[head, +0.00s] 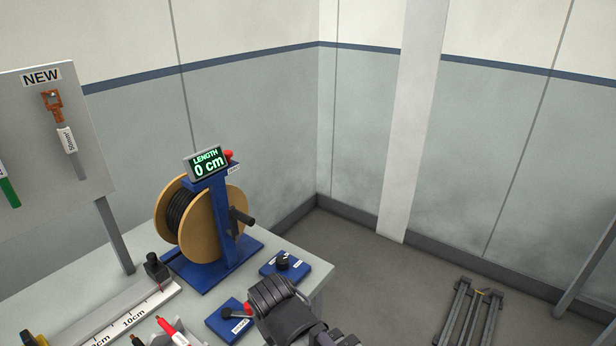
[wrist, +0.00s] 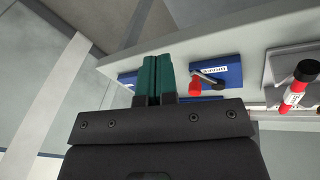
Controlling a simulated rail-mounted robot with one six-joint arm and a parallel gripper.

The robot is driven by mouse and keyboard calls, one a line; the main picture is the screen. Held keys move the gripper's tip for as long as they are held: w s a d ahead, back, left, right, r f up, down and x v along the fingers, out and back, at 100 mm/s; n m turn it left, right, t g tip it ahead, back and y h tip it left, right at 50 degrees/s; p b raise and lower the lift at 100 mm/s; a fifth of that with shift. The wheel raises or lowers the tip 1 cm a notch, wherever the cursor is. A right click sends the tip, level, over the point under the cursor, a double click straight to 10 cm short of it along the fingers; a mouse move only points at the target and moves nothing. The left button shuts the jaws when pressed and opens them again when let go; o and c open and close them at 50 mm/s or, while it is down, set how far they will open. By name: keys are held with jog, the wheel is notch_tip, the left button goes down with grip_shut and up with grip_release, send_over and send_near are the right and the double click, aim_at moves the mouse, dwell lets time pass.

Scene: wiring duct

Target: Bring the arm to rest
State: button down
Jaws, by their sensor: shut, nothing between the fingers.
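In the wrist view my gripper (wrist: 153,62) shows its two teal fingers side by side and touching, with nothing between them. The fingertips are over the edge of the workbench (wrist: 260,32), near a blue control base (wrist: 222,72) with a red-knobbed lever. In the head view a dark part of my arm (head: 285,312) is at the bottom centre, in front of the bench's right end. The fingers cannot be made out there.
A cable reel (head: 190,222) on a blue stand with a display reading 0 cm is on the bench. A blue base with a black knob (head: 283,265) sits beside it. A ruler rail (head: 110,318) lies left. Floor right of the bench is mostly open, with a grey frame (head: 470,312).

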jog(key=w+d+m+g, duration=0.1)
jog(key=w+d+m, duration=0.1)
jog(key=d, duration=0.9)
jog(key=w+d+m+g+y, duration=0.1)
jog(key=d+m, duration=0.4)
jog(key=d, duration=0.7)
jog(key=shift+w+d+f+g, duration=0.15)
jog(key=shift+w+f+g, duration=0.2)
jog(key=shift+w+g, duration=0.15)
